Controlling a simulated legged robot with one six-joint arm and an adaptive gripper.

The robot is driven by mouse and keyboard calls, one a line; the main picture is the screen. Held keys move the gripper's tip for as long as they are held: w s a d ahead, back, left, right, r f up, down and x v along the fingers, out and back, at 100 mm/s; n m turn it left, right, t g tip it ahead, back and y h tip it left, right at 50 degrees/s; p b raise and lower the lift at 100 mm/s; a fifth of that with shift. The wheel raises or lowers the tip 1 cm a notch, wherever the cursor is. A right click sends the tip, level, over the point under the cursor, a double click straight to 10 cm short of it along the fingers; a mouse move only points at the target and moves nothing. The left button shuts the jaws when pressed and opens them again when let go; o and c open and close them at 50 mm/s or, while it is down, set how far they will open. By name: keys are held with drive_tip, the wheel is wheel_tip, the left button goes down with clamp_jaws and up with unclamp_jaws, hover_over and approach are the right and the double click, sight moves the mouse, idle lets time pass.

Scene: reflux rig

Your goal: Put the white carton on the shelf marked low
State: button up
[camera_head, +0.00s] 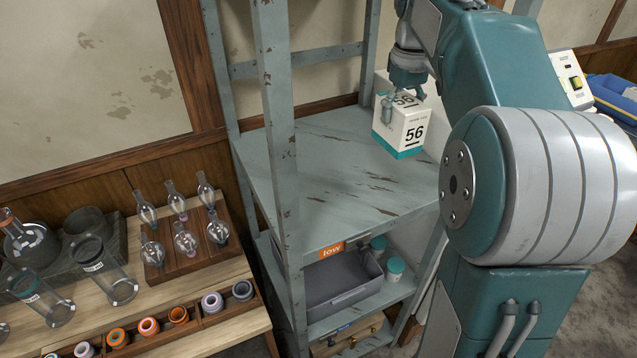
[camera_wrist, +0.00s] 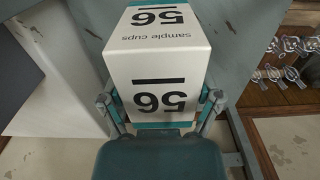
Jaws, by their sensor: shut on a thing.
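The white carton (camera_head: 403,128) has a teal base band, a black "56" and the words "sample cups"; it also shows in the wrist view (camera_wrist: 158,65). My gripper (camera_head: 403,99) is shut on its upper part, with one finger on each side in the wrist view (camera_wrist: 160,99). The carton is upright over the rear right of the grey-green shelf board (camera_head: 325,180). I cannot tell whether its base touches the board.
A white object (camera_head: 381,82) stands behind the carton, partly hidden. Shelf posts (camera_head: 277,110) rise at the left. Below are a grey bin (camera_head: 335,285) and teal-lidded jars (camera_head: 396,266). A wooden bench with glassware (camera_head: 90,262) is at left. The board's left and front are clear.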

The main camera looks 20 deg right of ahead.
drive_tip(key=shift+w+a+f, duration=0.25)
drive_tip(key=shift+a+f, duration=1.9)
drive_tip(key=shift+a, duration=0.2)
drive_tip(key=shift+w+a+f, duration=0.3)
drive_tip(key=shift+a+f, duration=1.9)
drive_tip(key=shift+a, duration=0.2)
drive_tip(key=shift+w+a+f, duration=0.25)
drive_tip(key=shift+a+f, duration=1.9)
drive_tip(key=shift+a, duration=0.2)
drive_tip(key=o, duration=1)
